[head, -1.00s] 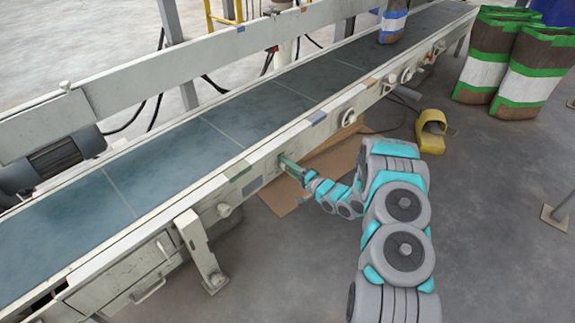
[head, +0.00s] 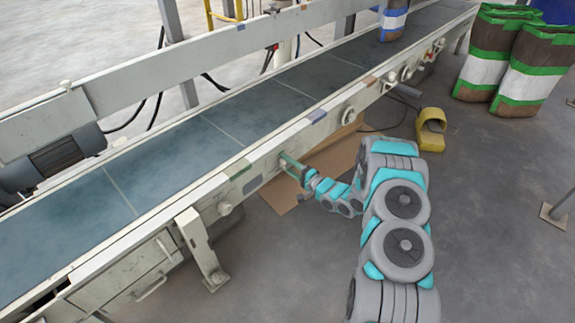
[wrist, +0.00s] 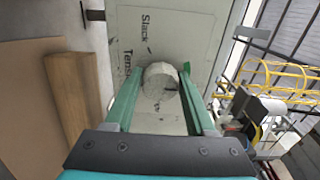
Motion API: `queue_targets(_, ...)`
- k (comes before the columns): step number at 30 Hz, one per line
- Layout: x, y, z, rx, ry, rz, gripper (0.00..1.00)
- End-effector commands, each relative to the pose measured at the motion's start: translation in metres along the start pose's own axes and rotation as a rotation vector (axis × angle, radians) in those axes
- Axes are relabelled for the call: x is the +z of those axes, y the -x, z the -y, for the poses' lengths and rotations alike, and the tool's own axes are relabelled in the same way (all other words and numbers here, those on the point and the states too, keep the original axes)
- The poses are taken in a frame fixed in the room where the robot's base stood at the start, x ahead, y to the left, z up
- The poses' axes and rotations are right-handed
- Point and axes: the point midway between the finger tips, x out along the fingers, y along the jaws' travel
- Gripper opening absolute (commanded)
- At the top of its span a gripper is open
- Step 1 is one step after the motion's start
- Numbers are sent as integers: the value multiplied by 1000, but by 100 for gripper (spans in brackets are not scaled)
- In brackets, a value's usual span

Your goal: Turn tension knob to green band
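The tension knob (wrist: 161,82) is a pale round knob on the conveyor's cream side panel (wrist: 125,35), seen in the wrist view. My gripper (wrist: 160,78) has its two green fingers on either side of the knob, seemingly touching it, and is shut on it. The printed words "Slack" and "Tens…" run sideways near the knob, the second partly covered. In the head view my gripper (head: 290,165) reaches the conveyor's side rail, and the knob there is hidden by the fingers.
The conveyor belt (head: 245,110) runs diagonally across the head view. A cardboard sheet (head: 325,168) lies on the floor by my gripper. A yellow foot pedal (head: 431,130) stands on the right, with filled bags (head: 535,65) beyond.

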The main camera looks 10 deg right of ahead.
Motion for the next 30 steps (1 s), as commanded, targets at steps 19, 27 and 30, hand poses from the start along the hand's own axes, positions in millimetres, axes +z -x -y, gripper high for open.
queue_targets(19,-1,17,-1,1,0,-2,81)
queue_targets(27,-1,60,-2,0,-2,-2,81)
queue_targets(30,0,70,-1,-1,-1,0,81)
